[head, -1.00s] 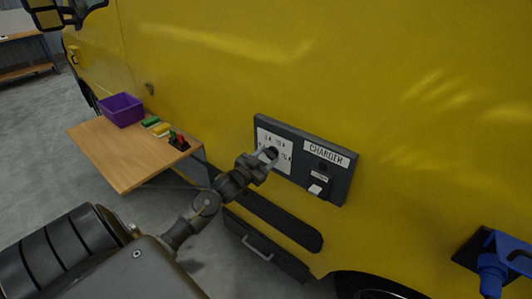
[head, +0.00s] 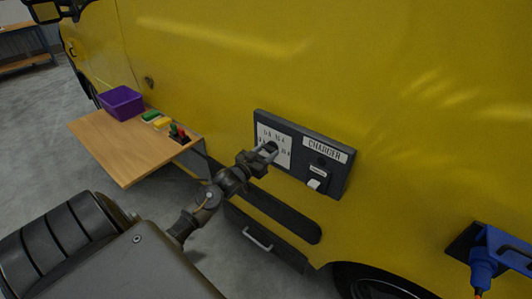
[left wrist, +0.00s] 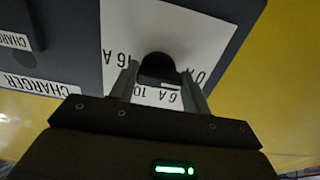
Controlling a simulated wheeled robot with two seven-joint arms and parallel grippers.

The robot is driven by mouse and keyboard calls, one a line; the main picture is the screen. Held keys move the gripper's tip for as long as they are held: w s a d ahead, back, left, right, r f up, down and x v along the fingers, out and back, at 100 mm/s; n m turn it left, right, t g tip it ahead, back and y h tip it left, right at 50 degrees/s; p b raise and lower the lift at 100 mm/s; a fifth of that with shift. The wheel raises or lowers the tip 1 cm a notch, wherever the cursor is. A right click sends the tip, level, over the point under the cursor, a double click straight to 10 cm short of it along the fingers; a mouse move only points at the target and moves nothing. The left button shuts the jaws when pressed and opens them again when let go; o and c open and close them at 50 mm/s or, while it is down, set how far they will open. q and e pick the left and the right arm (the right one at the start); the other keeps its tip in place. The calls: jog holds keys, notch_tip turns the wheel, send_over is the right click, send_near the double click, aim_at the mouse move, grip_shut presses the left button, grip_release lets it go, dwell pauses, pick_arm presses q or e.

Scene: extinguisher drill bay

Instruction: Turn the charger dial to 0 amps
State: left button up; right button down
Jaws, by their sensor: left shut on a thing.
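The charger panel (head: 342,182) is a dark grey box on the yellow vehicle side, with a "CHARGER" label, a white switch and a white scale plate (head: 286,158). The black dial (left wrist: 158,70) sits on that plate. In the left wrist view, which shows the lettering upside down, 16 A, 10 A, 6 A and a partly covered 0 A mark surround it. My left gripper (head: 270,150) is shut on the dial, a finger on either side. My right gripper is not in view.
A wooden shelf (head: 125,160) at left holds a purple bin (head: 121,103), green and yellow blocks and a black holder with red and green items. A handle (head: 257,239) is below the panel. A blue fitting (head: 490,260) is at the right edge.

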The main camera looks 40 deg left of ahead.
pick_arm(q)
jog(key=o, duration=1)
jog(key=shift+s, duration=0.1)
jog(key=s+b, duration=0.3)
jog(key=s, duration=0.7)
jog(key=shift+s, duration=0.35)
jog(key=shift+d, duration=0.1)
